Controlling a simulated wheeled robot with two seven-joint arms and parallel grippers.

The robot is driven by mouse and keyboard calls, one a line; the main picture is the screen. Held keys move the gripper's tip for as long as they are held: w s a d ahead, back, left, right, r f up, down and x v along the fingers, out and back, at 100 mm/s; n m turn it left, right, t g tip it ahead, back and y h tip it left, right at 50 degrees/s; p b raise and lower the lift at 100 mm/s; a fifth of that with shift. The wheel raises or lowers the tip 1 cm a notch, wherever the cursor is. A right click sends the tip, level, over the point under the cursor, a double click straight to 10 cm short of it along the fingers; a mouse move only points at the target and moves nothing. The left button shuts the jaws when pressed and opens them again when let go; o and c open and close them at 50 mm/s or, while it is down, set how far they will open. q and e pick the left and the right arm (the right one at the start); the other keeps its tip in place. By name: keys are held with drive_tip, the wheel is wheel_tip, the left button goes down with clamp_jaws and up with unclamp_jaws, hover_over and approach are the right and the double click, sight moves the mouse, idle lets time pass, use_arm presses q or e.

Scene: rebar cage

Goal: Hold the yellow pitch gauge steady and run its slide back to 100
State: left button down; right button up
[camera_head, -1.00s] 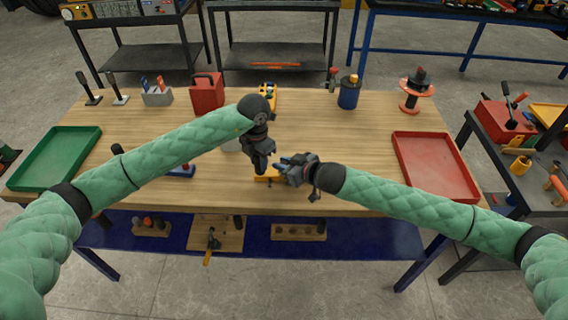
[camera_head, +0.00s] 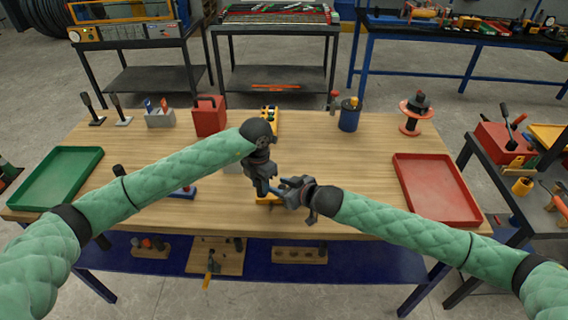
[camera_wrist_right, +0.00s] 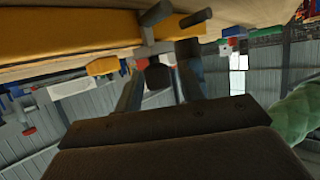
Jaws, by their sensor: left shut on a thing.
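The yellow pitch gauge (camera_head: 268,199) lies near the front middle of the wooden table, mostly hidden by my grippers. In the right wrist view, a long yellow bar (camera_wrist_right: 70,38), which looks like the gauge, runs in from the left. My left gripper (camera_head: 262,187) points down at the gauge and is shut on it; the contact is hard to see. My right gripper (camera_head: 285,187) is just right of the left one, close to the gauge. Its fingers (camera_wrist_right: 160,72) stand apart in the wrist view. I cannot make out the slide's setting.
A green tray (camera_head: 32,205) is at the table's left and a red tray (camera_head: 435,215) at its right. A red container (camera_head: 209,116), a blue pot (camera_head: 349,118) and a spool (camera_head: 413,112) stand at the back.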

drive_tip(key=shift+d, duration=0.65)
drive_tip(key=v, duration=1.2)
drive_tip(key=w+a+r+n+y, duration=0.3)
drive_tip(key=w+r+n+y, duration=0.1)
drive_tip(key=r, duration=0.5)
drive_tip(key=w+a+r+n+y, duration=0.3)
drive_tip(key=w+r+n, duration=0.3)
drive_tip(key=w+r, duration=0.2)
drive_tip(key=shift+r+g+y, duration=0.3)
drive_tip(key=shift+r+y, duration=0.1)
drive_tip(key=shift+r, duration=0.6)
